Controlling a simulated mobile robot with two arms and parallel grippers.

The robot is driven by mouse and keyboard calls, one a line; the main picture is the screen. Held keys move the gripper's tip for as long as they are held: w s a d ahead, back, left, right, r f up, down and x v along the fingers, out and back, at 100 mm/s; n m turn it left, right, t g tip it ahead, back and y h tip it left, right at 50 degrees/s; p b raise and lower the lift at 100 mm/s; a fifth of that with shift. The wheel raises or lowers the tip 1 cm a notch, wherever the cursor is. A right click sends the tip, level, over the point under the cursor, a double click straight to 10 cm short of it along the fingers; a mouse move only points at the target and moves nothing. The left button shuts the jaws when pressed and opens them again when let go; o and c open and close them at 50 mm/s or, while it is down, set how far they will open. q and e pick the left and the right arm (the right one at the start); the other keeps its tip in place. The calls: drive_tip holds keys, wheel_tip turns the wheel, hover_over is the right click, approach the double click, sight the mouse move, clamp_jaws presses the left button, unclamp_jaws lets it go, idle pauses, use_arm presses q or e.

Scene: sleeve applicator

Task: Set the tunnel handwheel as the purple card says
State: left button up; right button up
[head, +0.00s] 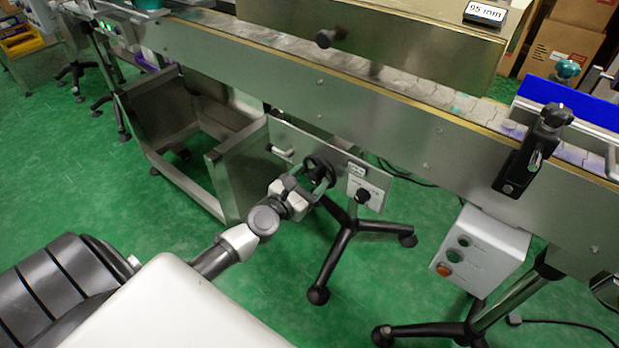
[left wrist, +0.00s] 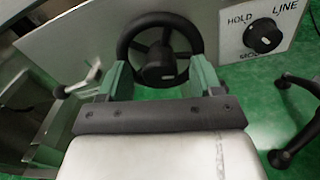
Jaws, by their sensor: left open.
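The dark spoked handwheel (head: 318,170) is on a grey panel under the conveyor. In the left wrist view the handwheel (left wrist: 160,50) faces me, its hub in the middle. My left gripper (head: 312,186) is open at the handwheel. In the left wrist view the green fingers of my left gripper (left wrist: 163,80) are apart, at the lower left and lower right of the rim; I cannot tell whether they touch it. I see no readable purple card. A sign (head: 485,12) reading "95 mm" stands on the tunnel housing. My right gripper is not in view.
A black selector knob (head: 362,196) on a plate is just right of the handwheel; the left wrist view shows HOLD and LINE around this knob (left wrist: 263,36). A small lever (head: 281,152) is to the left. A grey control box (head: 482,250) and black stand legs are at the right.

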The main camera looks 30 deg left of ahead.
use_arm(q)
drive_tip(key=shift+w, duration=0.2)
drive_tip(key=shift+c, duration=0.2)
drive_tip(key=c, duration=0.9)
drive_tip(key=shift+m, duration=0.4)
